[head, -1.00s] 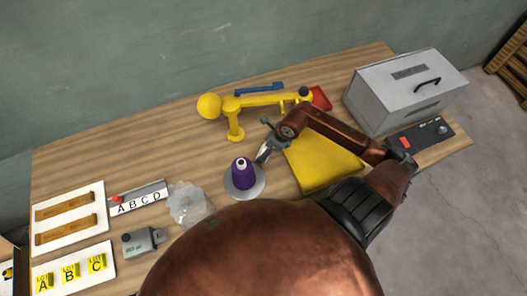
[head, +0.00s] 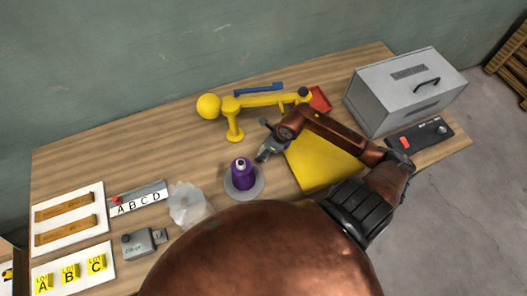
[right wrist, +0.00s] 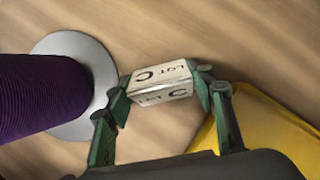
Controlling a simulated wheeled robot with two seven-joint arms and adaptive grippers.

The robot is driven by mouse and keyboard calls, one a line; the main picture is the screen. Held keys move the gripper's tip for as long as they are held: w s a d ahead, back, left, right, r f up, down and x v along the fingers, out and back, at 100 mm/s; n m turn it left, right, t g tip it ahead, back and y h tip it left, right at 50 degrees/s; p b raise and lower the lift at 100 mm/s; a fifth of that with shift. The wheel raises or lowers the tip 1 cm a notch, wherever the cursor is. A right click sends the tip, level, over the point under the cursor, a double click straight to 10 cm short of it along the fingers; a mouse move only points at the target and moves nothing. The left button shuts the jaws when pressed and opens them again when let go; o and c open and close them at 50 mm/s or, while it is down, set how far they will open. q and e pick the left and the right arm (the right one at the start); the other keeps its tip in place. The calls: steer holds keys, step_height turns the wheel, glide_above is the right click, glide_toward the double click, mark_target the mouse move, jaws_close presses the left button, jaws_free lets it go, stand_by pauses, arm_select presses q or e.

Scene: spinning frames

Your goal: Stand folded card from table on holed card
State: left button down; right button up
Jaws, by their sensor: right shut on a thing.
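My right gripper (head: 264,153) is just right of the purple yarn cone in the head view. In the right wrist view its green fingers (right wrist: 158,92) are shut on the ends of a small folded white card (right wrist: 160,82) marked LOT C. The card appears to be near the tabletop; I cannot tell whether it touches. In the head view the card is too small and covered to make out. Yellow cards marked A, B and C (head: 70,272) lie on a white board at the lower left; I cannot tell which card is holed. My left gripper is not in view.
The purple cone (head: 242,174) stands on a grey disc (head: 258,188). A clear bag (head: 190,206), a grey device (head: 143,243) and an ABCD strip (head: 140,203) lie left.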

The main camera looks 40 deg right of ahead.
steer(key=shift+r, duration=0.25)
step_height(320, 180, up, 2)
steer(key=shift+r, duration=0.15)
steer(key=s+a+r, duration=0.8)
steer(key=s+r, duration=0.2)
steer(key=s, duration=0.1)
steer(key=shift+s+b, duration=0.35)
